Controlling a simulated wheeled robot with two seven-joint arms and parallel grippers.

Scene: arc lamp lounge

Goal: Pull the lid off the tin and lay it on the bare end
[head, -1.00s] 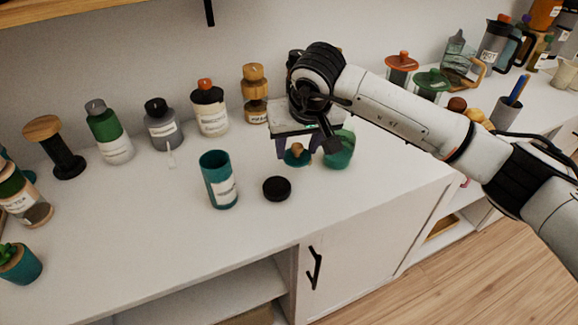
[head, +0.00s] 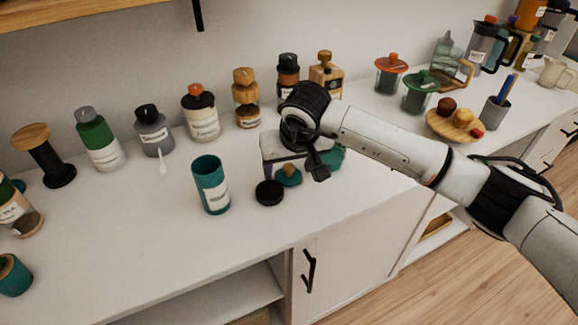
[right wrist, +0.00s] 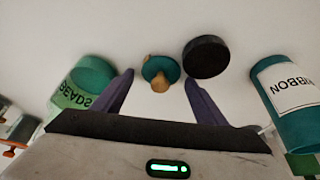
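A teal lid with a wooden knob (head: 289,176) lies on the white counter, knob up, close beside a round black lid (head: 268,193). My right gripper (head: 290,163) is just above and behind the teal lid. In the right wrist view its two purple fingers (right wrist: 158,80) are apart, with the teal lid (right wrist: 158,69) between them and a gap on both sides. An open teal tin labelled RIBBON (head: 211,186) stands left of the lids. My left gripper is out of view.
Several jars and bottles line the wall, including a grey one (head: 153,132). Two lidded glass jars and a wooden board (head: 455,124) with small items stand at the right. The counter's front strip and its left middle are clear.

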